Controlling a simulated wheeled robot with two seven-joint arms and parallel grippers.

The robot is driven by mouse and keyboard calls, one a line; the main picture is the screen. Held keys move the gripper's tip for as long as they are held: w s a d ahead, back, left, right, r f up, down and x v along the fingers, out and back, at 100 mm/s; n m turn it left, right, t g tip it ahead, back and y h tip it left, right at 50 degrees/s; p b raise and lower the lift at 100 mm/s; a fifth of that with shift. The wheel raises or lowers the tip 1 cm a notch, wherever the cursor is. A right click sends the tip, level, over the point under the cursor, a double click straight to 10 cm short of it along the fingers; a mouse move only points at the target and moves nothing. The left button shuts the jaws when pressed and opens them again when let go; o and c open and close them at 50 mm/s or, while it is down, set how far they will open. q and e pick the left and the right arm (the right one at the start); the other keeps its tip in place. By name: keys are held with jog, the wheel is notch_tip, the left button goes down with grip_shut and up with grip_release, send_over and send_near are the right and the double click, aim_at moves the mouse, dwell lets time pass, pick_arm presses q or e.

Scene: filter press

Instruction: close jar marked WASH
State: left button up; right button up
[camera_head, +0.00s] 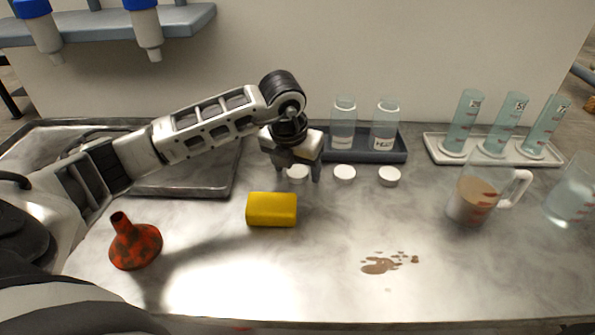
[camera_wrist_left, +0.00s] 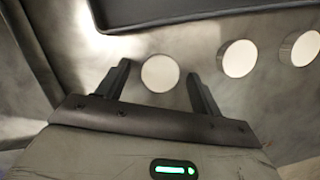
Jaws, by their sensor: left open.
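Two clear jars without lids, the left jar (camera_head: 343,125) and the right jar (camera_head: 384,126), stand upright in a dark tray (camera_head: 395,155). The right jar's label is too small to read surely, and I cannot make out WASH. My arm hides the tray's left end. Three white lids lie on the bench before the tray: a left lid (camera_head: 297,174), a middle lid (camera_head: 344,172) and a right lid (camera_head: 389,176). My left gripper (camera_head: 296,168) is open over the left lid. In the wrist view this lid (camera_wrist_left: 160,74) lies between the open fingers, with clear gaps.
A yellow sponge (camera_head: 271,210) and an orange funnel (camera_head: 135,243) lie in front. A brown spill (camera_head: 380,265) marks the bench. A jug (camera_head: 470,200) with brown liquid and a rack of cylinders (camera_head: 550,158) stand right. A metal tray (camera_head: 190,188) is left.

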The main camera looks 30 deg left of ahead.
aim_at(299, 168)
pick_arm(q)
jog(key=c, duration=1)
jog(key=shift+c, duration=0.2)
jog(key=shift+r, duration=0.55)
notch_tip(299, 168, up, 2)
jog(key=shift+r+b, duration=0.25)
jog(key=shift+b, duration=0.1)
jog(key=s+a+r+b, duration=0.1)
jog(key=s+r, duration=0.3)
jog(key=s, duration=0.2)
jog(key=s+a+r+b, duration=0.1)
jog(key=s+a+r, duration=0.1)
jog(key=s+r, duration=0.3)
jog(key=s, duration=0.2)
jog(key=shift+s+a+r, duration=0.25)
jog(key=shift+s, duration=0.05)
